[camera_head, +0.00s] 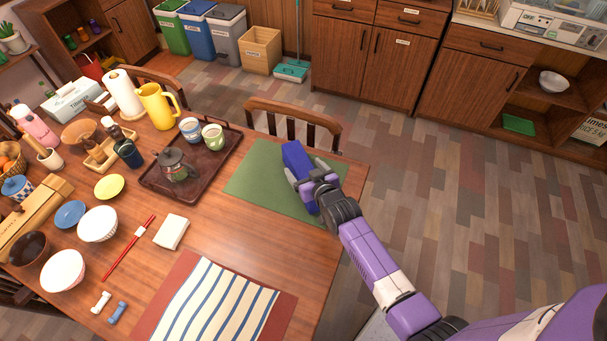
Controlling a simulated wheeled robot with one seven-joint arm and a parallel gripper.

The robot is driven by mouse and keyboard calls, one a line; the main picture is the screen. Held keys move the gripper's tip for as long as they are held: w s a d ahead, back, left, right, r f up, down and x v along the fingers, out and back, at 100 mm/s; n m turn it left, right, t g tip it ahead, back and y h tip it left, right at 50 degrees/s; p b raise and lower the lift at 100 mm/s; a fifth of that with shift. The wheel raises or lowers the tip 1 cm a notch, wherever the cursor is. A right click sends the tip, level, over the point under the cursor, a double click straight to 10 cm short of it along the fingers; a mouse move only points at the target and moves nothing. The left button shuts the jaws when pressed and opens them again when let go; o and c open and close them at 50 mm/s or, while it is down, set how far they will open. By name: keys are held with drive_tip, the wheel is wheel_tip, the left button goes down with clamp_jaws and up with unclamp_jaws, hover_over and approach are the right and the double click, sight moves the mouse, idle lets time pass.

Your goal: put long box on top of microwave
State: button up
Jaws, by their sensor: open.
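A long blue box (295,155) lies on the green mat (256,180) near the right end of the table. My gripper (306,174) is open, low over the box, with one grey finger on each side of it. I cannot tell whether the fingers touch the box. The gripper and wrist hide part of the box. A white appliance (555,18) stands on the counter at the top right, cut off by the frame edge. It may be the microwave, but I cannot tell for sure.
A dark tray (150,184) with a glass pot (176,165) and cups is left of the mat. A chair back (292,117) stands behind the table. A striped cloth (217,306) lies in front. Open floor (440,190) separates the table from the counter cabinets.

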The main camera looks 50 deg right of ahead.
drive_tip(key=shift+w+d+f, duration=0.2)
drive_tip(key=shift+w+d, duration=0.05)
drive_tip(key=shift+w, duration=0.15)
clamp_jaws()
drive_tip(key=shift+w+a+r, duration=0.6)
drive_tip(key=shift+a+r, duration=0.6)
drive_tip(key=shift+r, duration=9)
drive_tip(key=s+a+f+n+y, duration=0.2)
drive_tip(key=s+a+f, duration=0.2)
drive_tip(key=a+f, duration=0.4)
drive_tip(key=s+a+f+n+t+y, duration=0.1)
drive_tip(key=s+a+f+n+y, duration=0.2)
drive_tip(key=a, duration=1)
wheel_tip(320, 180, down, 5)
drive_tip(key=shift+s+a+f+y, duration=0.1)
drive_tip(key=shift+s+a+y, duration=0.25)
drive_tip(key=shift+s, duration=0.8)
drive_tip(key=shift+a, duration=0.15)
